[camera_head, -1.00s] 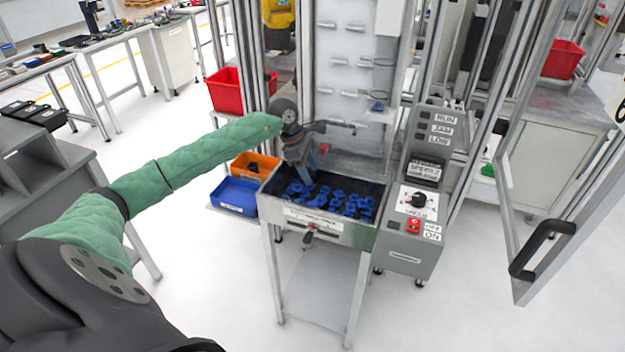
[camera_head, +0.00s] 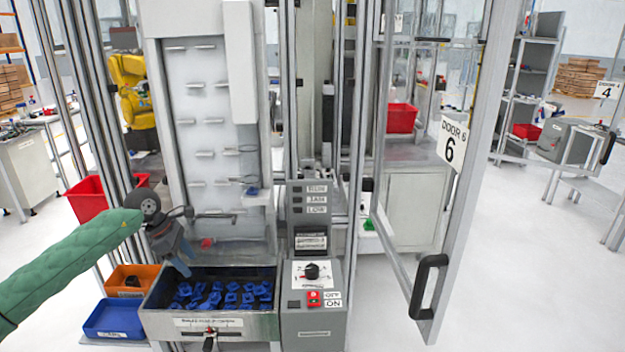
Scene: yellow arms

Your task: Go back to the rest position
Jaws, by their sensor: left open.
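My left arm, in a green sleeve, comes in from the left edge. My left gripper (camera_head: 181,262) is open and empty. It hangs above the left back part of a metal bin (camera_head: 206,327) holding several small blue parts (camera_head: 222,294). I cannot tell whether its fingertips touch the bin's rim. My right gripper is not in view.
A grey control box (camera_head: 313,318) with a knob and red switch stands right of the bin. Blue (camera_head: 113,320) and orange (camera_head: 132,279) trays sit at its left. A glass door (camera_head: 447,170) marked 6 stands open at the right.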

